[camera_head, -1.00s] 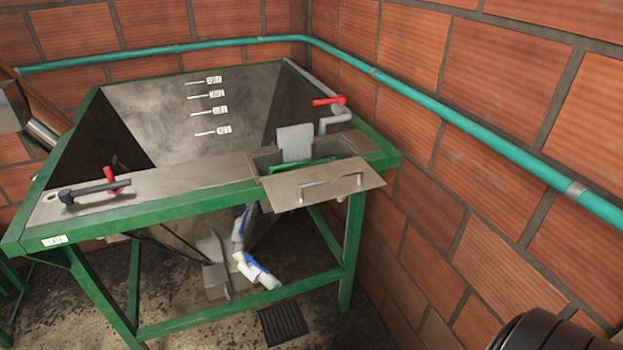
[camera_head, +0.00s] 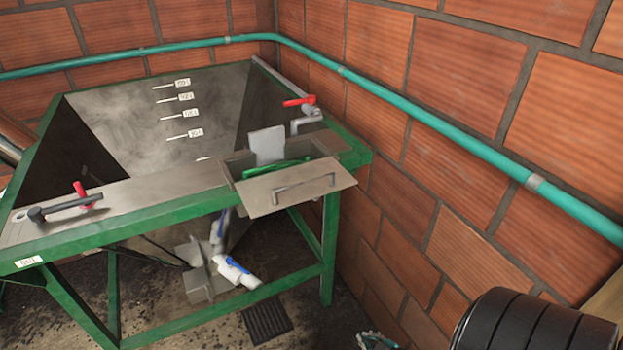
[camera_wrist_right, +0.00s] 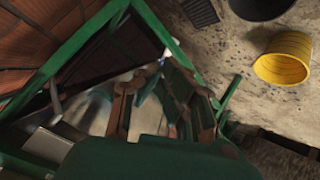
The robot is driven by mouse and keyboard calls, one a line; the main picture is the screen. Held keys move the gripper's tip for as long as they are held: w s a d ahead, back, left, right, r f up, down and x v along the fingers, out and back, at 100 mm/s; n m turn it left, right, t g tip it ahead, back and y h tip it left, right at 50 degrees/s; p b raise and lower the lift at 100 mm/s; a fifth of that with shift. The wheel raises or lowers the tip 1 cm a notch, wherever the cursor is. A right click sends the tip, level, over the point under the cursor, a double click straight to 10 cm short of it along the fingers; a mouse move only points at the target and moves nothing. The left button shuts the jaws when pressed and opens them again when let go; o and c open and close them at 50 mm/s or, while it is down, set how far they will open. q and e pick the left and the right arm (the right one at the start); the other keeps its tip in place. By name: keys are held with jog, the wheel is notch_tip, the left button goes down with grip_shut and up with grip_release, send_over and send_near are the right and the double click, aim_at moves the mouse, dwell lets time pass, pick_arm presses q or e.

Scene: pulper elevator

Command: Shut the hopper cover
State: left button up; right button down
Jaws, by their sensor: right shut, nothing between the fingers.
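The hopper cover (camera_head: 297,191) is a flat metal plate with a bar handle (camera_head: 303,187) at the front right of the green-framed hopper (camera_head: 185,100). It stands open, folded outward over the front rail, and the small compartment (camera_head: 238,163) behind it is uncovered. My right gripper (camera_head: 376,341) just enters the bottom edge of the head view, below and right of the cover and apart from it. It is shut and empty; the wrist view shows its green body and fingers from close by. I cannot make out the cover for sure there. My left gripper is not in view.
A brick wall (camera_head: 440,240) with a green pipe (camera_head: 440,115) closes off the right side. A red-handled lever (camera_head: 299,101) stands behind the compartment. A grate (camera_head: 267,322) lies in the floor. The wrist view shows a yellow bucket (camera_wrist_right: 284,58) and a black container (camera_wrist_right: 262,6).

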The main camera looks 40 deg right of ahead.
aim_at(295, 185)
jog(key=w+d+r+n+t+y+p, duration=0.1)
jog(key=w+d+r+n+t, duration=0.15)
jog(key=r, duration=0.65)
jog(key=w+d+r+n+t+y, duration=0.1)
jog(key=w+d+r+n, duration=0.15)
jog(key=r, duration=0.65)
jog(key=w+d+r+n+t+y+p, duration=0.15)
jog(key=w+r, duration=0.25)
jog(key=r, duration=0.4)
jog(key=s+a+r+n+g+y+p, duration=0.1)
jog(key=a+r+n+y, duration=0.4)
jog(key=r, duration=0.6)
jog(key=r+n+g+y, duration=0.1)
jog(key=r+n+y, duration=0.1)
jog(key=r+n, duration=0.7)
jog(key=w+a+b, duration=0.1)
jog(key=w, duration=0.3)
jog(key=w+a+m+b, duration=0.1)
jog(key=w+a+b, duration=0.1)
jog(key=w, duration=0.1)
jog(key=w+a+m+b, duration=0.1)
jog(key=w+b, duration=0.1)
jog(key=w, duration=0.2)
jog(key=shift+w+a+f, duration=0.25)
jog(key=shift+w+f, duration=0.05)
jog(key=shift+w, duration=0.3)
jog(key=shift+r, duration=0.1)
